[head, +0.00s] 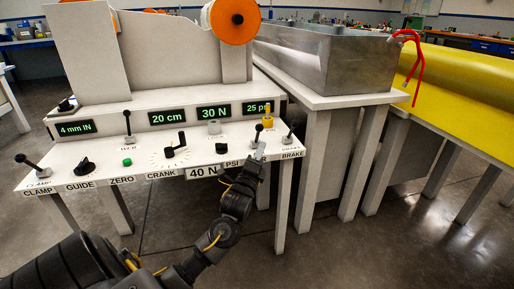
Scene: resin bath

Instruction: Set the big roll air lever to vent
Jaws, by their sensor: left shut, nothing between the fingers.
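A black-knobbed lever (257,131) stands on the right part of the white control panel (85,155), behind the PSI label. A yellow knob or post (268,116) stands just behind it. I cannot read any vent marking, and no label confirms which is the big roll air lever. My left gripper (260,152) is shut and empty at the panel's front edge, just in front of this lever. I cannot tell whether it touches it. A green display (257,107) above reads 25 and part of a unit. My right gripper is not in view.
The BRAKE lever (290,134) stands close to the right. A crank (176,148), the CLAMP lever (29,162) and another upright lever (127,122) are to the left. A metal trough (335,65) and a yellow sheet-covered table (460,105) with a red hose (419,70) are right.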

